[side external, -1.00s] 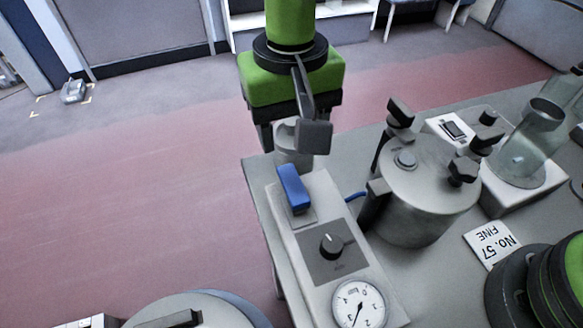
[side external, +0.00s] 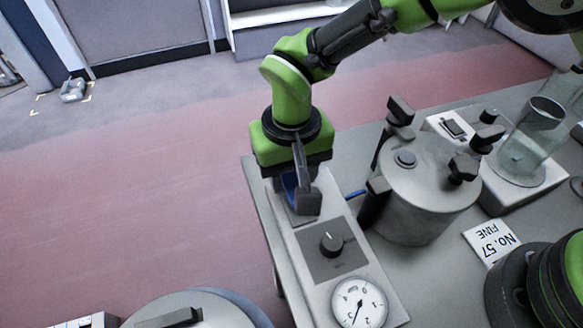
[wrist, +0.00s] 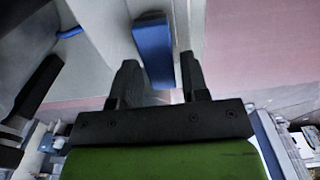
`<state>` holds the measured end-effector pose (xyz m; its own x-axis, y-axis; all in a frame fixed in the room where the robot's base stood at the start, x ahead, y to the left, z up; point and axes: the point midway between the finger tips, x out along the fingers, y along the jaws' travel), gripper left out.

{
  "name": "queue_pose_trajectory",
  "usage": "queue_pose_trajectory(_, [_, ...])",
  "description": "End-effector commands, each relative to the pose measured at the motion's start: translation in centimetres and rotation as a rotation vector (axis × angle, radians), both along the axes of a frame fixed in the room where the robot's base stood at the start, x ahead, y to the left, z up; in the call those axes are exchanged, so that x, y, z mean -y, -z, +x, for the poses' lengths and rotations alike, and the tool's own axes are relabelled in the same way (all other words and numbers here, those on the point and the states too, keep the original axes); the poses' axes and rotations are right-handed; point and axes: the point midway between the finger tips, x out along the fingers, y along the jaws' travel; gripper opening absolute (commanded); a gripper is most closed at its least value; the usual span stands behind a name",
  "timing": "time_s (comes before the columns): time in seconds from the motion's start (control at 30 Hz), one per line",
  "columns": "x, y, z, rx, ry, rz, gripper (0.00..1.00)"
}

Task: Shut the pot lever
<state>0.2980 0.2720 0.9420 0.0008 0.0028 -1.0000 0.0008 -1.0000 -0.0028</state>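The blue lever (side external: 290,183) sits on the grey control panel (side external: 312,268) and is mostly hidden behind my gripper in the side view. In the wrist view the lever (wrist: 153,50) shows clearly, lying between and just beyond my fingertips. My gripper (side external: 292,192) is low over the lever's end of the panel. In the wrist view my gripper (wrist: 159,75) is open, with a finger on each side of the lever's line and nothing clamped. I cannot tell whether a finger touches the lever. The metal pot (side external: 428,195) with black clamp knobs stands right of the panel.
The panel also carries a black knob (side external: 331,244) and a round dial gauge (side external: 358,303). A round metal lid (side external: 195,312) is at the bottom left.

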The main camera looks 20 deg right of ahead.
Motion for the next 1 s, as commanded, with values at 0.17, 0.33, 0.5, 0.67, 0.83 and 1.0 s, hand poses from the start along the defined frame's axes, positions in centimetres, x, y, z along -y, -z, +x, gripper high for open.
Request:
queue_pose_trajectory(0.17, [0.0, 0.0, 0.0, 0.000, 0.000, 0.000, 0.06])
queue_pose_trajectory(0.33, [0.0, 0.0, 0.0, 0.000, 0.006, 0.000, 0.06])
queue_pose_trajectory(0.5, [0.1, 0.0, 0.0, -0.001, 0.047, -0.001, 0.06])
queue_pose_trajectory(0.67, [0.4, -0.1, 0.0, -0.001, 0.134, -0.002, 0.06])
queue_pose_trajectory(0.83, [0.8, -0.1, -0.1, -0.002, 0.272, -0.002, 0.06])
queue_pose_trajectory(1.0, [1.3, -0.1, -0.3, -0.002, 0.434, -0.003, 0.06])
